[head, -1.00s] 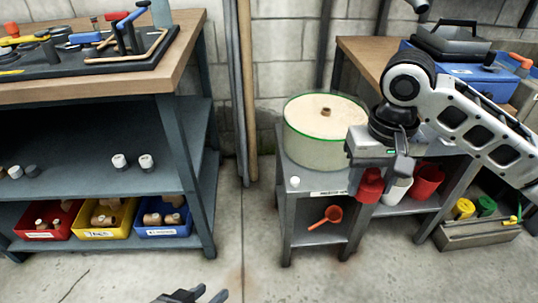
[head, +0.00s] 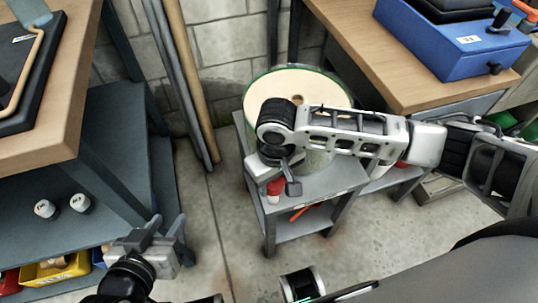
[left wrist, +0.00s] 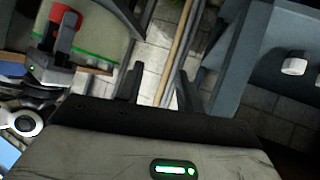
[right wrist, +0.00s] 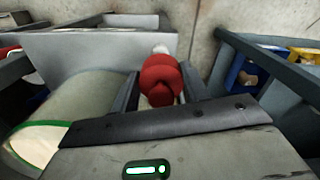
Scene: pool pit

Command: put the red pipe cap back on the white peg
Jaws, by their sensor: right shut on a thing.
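The red pipe cap (head: 275,187) is between the fingers of my right gripper (head: 278,182), which is shut on it over the front left corner of the small grey stand. The white peg (head: 273,199) shows just below the cap. In the right wrist view the cap (right wrist: 160,82) fills the jaws and the white peg (right wrist: 161,49) shows just past it. I cannot tell whether cap and peg touch. The cap also shows in the left wrist view (left wrist: 65,24). My left gripper (head: 165,228) is open and empty, low at the left; its fingers stand apart in the left wrist view (left wrist: 160,82).
A round drum with a green rim (head: 322,86) stands on the grey stand (head: 325,182), close behind my right gripper. A shelf (head: 100,180) with two white caps (head: 80,203) is at the left. Wooden poles (head: 192,70) lean against the wall. Floor between is clear.

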